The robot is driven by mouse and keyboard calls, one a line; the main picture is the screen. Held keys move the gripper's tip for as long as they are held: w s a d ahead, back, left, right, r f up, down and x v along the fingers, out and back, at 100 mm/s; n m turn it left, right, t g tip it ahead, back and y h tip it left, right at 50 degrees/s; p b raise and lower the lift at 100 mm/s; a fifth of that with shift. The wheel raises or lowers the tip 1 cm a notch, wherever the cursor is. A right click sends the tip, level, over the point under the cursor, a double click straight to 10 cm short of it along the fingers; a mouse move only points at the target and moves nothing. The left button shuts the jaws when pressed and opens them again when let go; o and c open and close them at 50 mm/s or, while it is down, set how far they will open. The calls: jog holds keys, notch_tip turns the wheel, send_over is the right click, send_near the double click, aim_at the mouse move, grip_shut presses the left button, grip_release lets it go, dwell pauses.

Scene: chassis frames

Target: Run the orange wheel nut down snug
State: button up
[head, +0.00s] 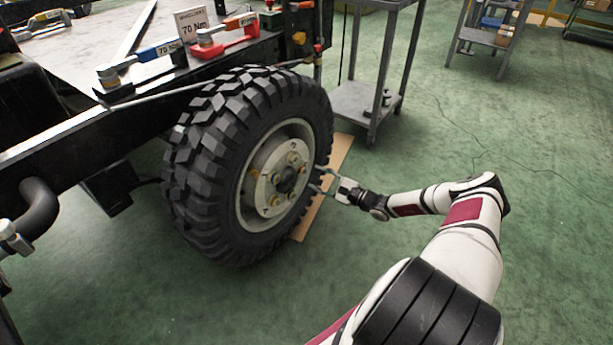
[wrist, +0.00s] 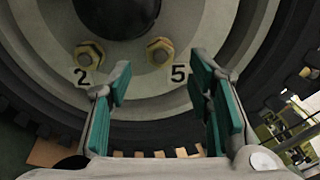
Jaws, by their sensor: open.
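The wheel (head: 240,165) stands upright with a pale hub carrying several brassy-yellow nuts around a dark centre cap. In the wrist view, one nut (wrist: 89,54) sits above the painted 2, and another nut (wrist: 159,51) sits above the 5. I cannot tell for certain which nut is the orange one. My gripper (head: 320,182) is at the right side of the hub, pointing at it. In the wrist view my gripper (wrist: 160,88) is open and empty, its green-padded fingers spread wide. The nut at 5 appears between the fingertips, beyond them; contact with the hub is not visible.
The chassis deck above the wheel holds a red tool holder (head: 222,40), a blue-handled wrench (head: 150,57) and a 70 Nm sign (head: 192,22). A grey cart (head: 365,105) stands behind the wheel. A brown board (head: 318,205) lies beneath it.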

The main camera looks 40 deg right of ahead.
aim_at(304, 171)
jog(key=shift+b+x, duration=0.75)
jog(key=shift+x, duration=1.95)
jog(key=shift+c, duration=0.6)
